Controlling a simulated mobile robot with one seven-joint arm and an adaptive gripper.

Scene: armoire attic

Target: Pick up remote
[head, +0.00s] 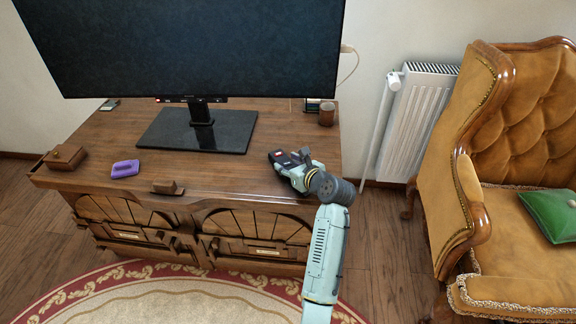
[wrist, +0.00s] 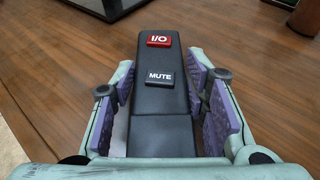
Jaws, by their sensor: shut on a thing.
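The remote (wrist: 160,108) is a long black bar with a red I/O button and a black MUTE button. In the wrist view it lies lengthwise between the two purple-padded fingers of my gripper (wrist: 165,100), which is shut on it. In the head view the remote (head: 278,157) shows as a dark shape at the right part of the wooden cabinet top, partly hidden by my gripper (head: 288,160). I cannot tell whether it still touches the wood.
A large monitor (head: 190,45) stands on a black base (head: 170,130) left of my gripper. A purple object (head: 125,169) and a small wooden box (head: 65,156) are at the left. A brown cup (head: 327,114) stands behind. An armchair (head: 450,190) is at the right.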

